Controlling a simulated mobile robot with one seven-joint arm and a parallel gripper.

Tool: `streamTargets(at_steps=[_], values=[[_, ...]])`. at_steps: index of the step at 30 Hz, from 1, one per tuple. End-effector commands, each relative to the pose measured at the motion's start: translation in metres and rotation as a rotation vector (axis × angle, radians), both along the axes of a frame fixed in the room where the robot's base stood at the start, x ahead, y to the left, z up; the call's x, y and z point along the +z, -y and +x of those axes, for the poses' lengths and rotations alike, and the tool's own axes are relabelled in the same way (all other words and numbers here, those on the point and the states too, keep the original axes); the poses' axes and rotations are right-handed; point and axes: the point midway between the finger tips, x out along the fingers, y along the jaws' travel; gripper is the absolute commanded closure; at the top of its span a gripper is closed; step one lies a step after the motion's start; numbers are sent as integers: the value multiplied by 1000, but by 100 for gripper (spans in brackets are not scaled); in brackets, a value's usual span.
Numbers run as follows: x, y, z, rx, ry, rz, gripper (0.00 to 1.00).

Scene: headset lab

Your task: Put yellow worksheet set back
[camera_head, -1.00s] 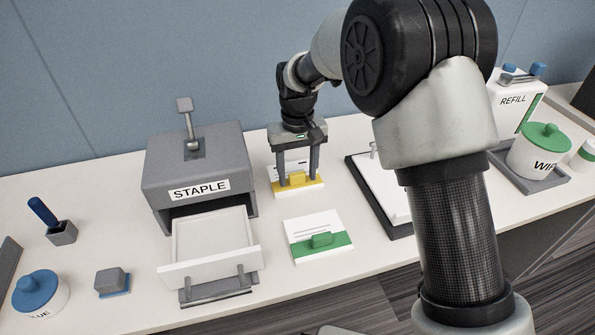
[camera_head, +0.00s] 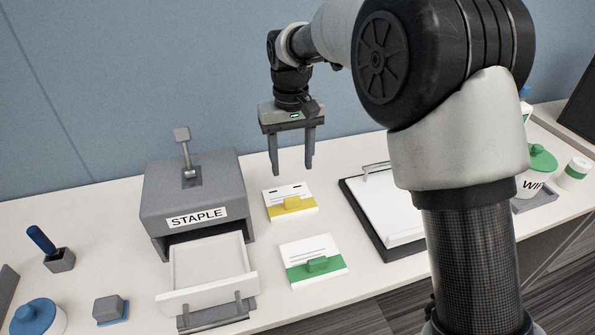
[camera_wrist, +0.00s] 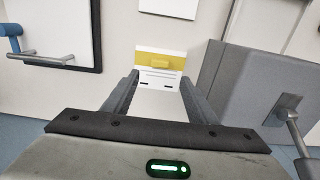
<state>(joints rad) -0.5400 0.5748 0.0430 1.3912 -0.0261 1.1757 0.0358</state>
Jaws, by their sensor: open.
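The yellow worksheet set (camera_head: 290,202) lies flat on the white table, between the stapler box and the clipboard. It is a white sheet set with a yellow band and a yellow block on the band. Two dark staple-like marks show near its far edge. My gripper (camera_head: 292,170) is open and empty above it and toward the wall, pointing down. In the wrist view the yellow worksheet set (camera_wrist: 160,62) shows beyond and between the open fingers (camera_wrist: 157,95), apart from them.
The grey STAPLE box (camera_head: 195,190) stands left with its white tray (camera_head: 208,272) pulled out. A green worksheet set (camera_head: 312,262) lies nearer the front. The clipboard (camera_head: 392,215) lies right. A blue-lidded pot (camera_head: 35,317) and grey block (camera_head: 109,308) are at left.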

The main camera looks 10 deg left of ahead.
Motion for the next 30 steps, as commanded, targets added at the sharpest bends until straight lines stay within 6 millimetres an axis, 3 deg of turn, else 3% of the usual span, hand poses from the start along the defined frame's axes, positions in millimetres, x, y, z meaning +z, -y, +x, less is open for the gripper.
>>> streamTargets(at_steps=[8, 11, 14, 16, 21, 26, 30], values=[[6, 1, 0, -2, 2, 1, 48], [20, 16, -1, -22, 19, 9, 48], [50, 51, -8, -70, 59, 29, 48], [77, 87, -19, -118, 101, 47, 48], [123, 175, -69, -250, 213, 86, 48], [138, 241, -132, -371, 323, 113, 48], [130, 279, -182, -462, 405, 125, 48]])
